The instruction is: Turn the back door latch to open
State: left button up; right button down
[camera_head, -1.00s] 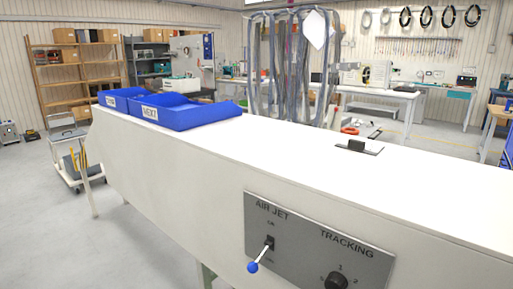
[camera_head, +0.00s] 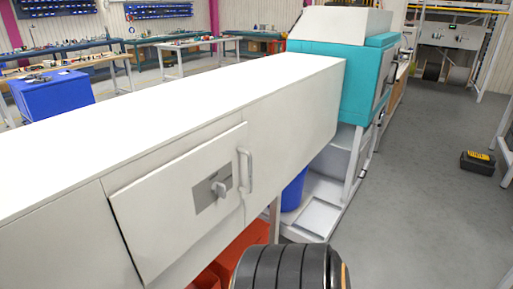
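A white door panel (camera_head: 170,205) is set in the side of a long white machine cabinet, left of centre in the head view. It looks shut or nearly so, with a dark gap along its left edge. A grey latch knob (camera_head: 221,187) sits on a grey plate (camera_head: 204,196) on the door. A white vertical bar handle (camera_head: 246,173) is to the right of the latch. Neither of my grippers shows in this view.
The cabinet's flat white top (camera_head: 150,125) is clear. A teal machine housing (camera_head: 365,80) stands at its far end. Below are a blue bin (camera_head: 294,190), red containers (camera_head: 245,243) and a black ribbed cylinder (camera_head: 285,268). Grey floor (camera_head: 430,190) is open on the right.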

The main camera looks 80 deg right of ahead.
aim_at(219, 188)
jog(key=z, duration=1.95)
